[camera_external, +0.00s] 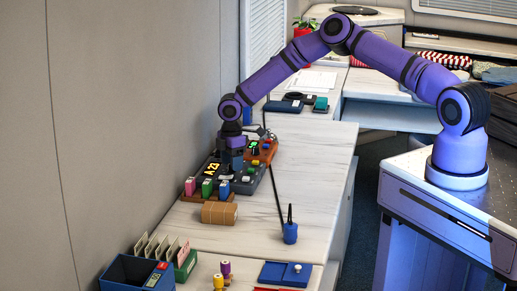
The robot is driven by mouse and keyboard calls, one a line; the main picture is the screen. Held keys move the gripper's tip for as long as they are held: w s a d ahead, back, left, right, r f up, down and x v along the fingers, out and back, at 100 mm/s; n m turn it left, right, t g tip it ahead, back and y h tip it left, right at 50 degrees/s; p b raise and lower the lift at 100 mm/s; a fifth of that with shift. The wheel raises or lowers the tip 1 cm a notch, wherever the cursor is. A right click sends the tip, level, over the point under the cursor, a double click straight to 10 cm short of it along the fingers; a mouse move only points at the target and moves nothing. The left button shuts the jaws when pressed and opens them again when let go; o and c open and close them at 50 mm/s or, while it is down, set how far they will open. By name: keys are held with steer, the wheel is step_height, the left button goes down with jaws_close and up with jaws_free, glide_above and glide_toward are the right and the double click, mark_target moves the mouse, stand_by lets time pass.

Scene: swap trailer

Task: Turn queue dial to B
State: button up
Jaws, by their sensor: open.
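A dark console (246,185) lies on the white desk against the wall, with a lit display (211,170) that seems to read "A-23". It looks like the queue unit. I cannot make out the dial or its setting; my gripper and wrist cover part of the console. My purple arm reaches over from the right, and my gripper (233,165) points down at the console. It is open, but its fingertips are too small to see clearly. Whether it touches anything on the console cannot be told.
Pink, green and blue stamps (207,188) stand in front of the console beside a brown roll (219,213). An orange-brown block (262,151) lies behind it. A blue pen holder (290,232) stands near the desk's right edge. The desk's middle right is mostly clear.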

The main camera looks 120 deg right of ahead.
steer(key=shift+f, duration=0.45)
steer(key=c, duration=0.9)
steer(key=shift+r+m, duration=0.1)
steer(key=shift+m, duration=0.2)
steer(key=m, duration=0.4)
steer(key=shift+w, duration=0.1)
steer(key=shift+m, duration=2)
